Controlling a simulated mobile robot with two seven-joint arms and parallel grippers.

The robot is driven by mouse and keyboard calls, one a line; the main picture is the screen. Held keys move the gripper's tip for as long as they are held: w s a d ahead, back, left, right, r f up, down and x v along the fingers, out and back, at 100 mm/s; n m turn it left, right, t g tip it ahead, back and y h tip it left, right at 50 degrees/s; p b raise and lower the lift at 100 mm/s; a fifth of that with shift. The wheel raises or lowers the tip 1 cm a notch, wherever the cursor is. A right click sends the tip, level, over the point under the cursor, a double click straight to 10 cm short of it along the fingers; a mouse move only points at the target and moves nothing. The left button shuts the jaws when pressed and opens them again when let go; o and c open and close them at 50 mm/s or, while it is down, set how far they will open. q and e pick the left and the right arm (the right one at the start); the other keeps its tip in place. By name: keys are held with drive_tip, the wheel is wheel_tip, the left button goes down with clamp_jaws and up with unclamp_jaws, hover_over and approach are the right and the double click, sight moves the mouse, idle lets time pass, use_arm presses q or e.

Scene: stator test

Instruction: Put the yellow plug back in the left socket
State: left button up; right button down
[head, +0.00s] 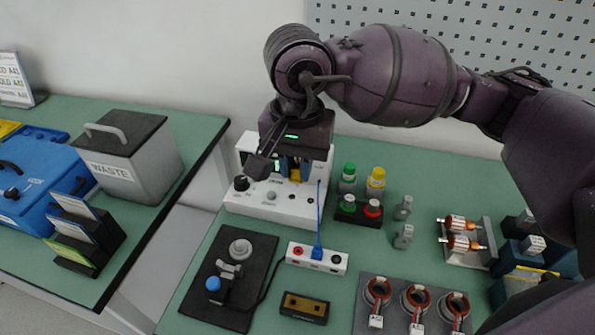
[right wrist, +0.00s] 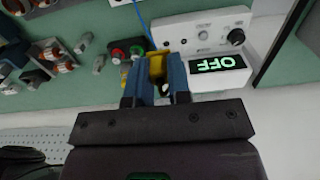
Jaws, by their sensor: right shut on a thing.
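My right gripper (head: 292,178) hangs in front of the white tester and is shut on the yellow plug (head: 295,173). The plug shows between the blue fingers in the right wrist view (right wrist: 157,65). The white socket strip (head: 300,260) lies below on the mat, apart from the gripper. Its left end has a red-ringed socket (head: 298,251), with nothing in it. A blue plug (head: 318,252) stands upright in the strip's middle, and its blue cable rises to the tester. The plug's tip is hard to make out. My left gripper is not in view.
The white tester (head: 265,207) reads OFF in the right wrist view (right wrist: 218,64). Right of it stand green and yellow lamps and a button box (head: 358,217). A black fixture (head: 240,275) is left of the strip; copper-wound stators (head: 415,300) are front right.

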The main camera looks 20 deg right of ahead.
use_arm(q)
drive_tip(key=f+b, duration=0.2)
drive_tip(key=b, duration=0.1)
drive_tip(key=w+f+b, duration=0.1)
drive_tip(key=b, duration=0.1)
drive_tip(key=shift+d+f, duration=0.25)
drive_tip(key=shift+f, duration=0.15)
use_arm(e)
drive_tip(key=w+d, duration=0.2)
drive_tip(key=w, duration=0.9)
drive_tip(key=shift+w+d, duration=0.2)
drive_tip(key=shift+d, duration=0.15)
drive_tip(key=shift+f, duration=0.1)
drive_tip(key=shift+f+b, duration=2.75)
drive_tip(key=shift+f, duration=4.7)
use_arm(q)
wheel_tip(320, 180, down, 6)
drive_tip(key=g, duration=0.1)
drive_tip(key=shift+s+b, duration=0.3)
drive_tip(key=shift+b, duration=0.15)
use_arm(e)
drive_tip(key=shift+f, duration=0.5)
